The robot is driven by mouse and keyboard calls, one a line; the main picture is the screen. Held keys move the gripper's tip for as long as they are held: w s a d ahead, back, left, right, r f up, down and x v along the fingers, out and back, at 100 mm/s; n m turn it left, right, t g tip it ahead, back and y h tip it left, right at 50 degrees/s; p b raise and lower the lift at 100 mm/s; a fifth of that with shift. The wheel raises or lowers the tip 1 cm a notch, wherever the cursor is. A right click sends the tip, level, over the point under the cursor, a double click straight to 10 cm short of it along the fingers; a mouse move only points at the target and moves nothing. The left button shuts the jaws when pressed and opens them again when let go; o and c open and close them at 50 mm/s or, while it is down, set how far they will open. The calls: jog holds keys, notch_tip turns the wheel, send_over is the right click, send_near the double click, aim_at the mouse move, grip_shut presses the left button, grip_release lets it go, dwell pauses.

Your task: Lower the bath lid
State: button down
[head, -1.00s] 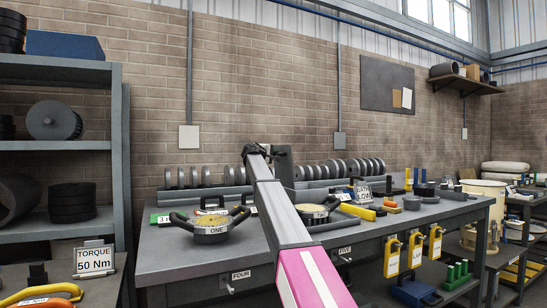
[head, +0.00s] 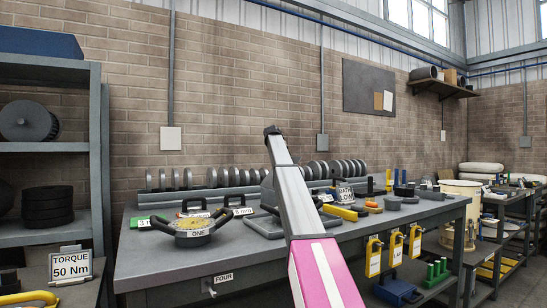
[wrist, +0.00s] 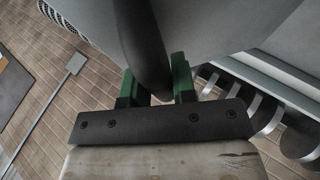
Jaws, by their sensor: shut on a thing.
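In the wrist view, my gripper (wrist: 160,85) has its green fingers shut on a dark curved bar, the lid's handle (wrist: 146,45). The bar runs up in front of a broad smooth grey surface, the bath lid (wrist: 215,28), which fills the upper part of that view. In the head view, my pale grey and pink arm reaches over the bench and hides the gripper and most of what is behind it. A small grey piece (head: 267,188) shows just left of the arm; I cannot tell whether it is the lid. The lid's exact tilt cannot be told.
The workbench (head: 150,269) holds a round two-handled gauge labelled ONE (head: 194,228) left of the arm. Several grey discs stand in a rack along the back. Yellow tags (head: 374,257) hang from the front edge. A shelf unit (head: 98,165) stands at left.

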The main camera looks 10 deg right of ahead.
jog(key=w+d+f+m+g+y, duration=0.1)
jog(key=w+d+f+g+y, duration=0.1)
jog(key=d+f+y, duration=0.4)
jog(key=w+d+f, duration=0.1)
jog(key=d+f, duration=0.2)
jog(key=f, duration=0.3)
jog(key=shift+d, duration=0.25)
jog(key=c, duration=0.9)
grip_release()
jog(key=v, duration=1)
jog(key=shift+r, duration=0.35)
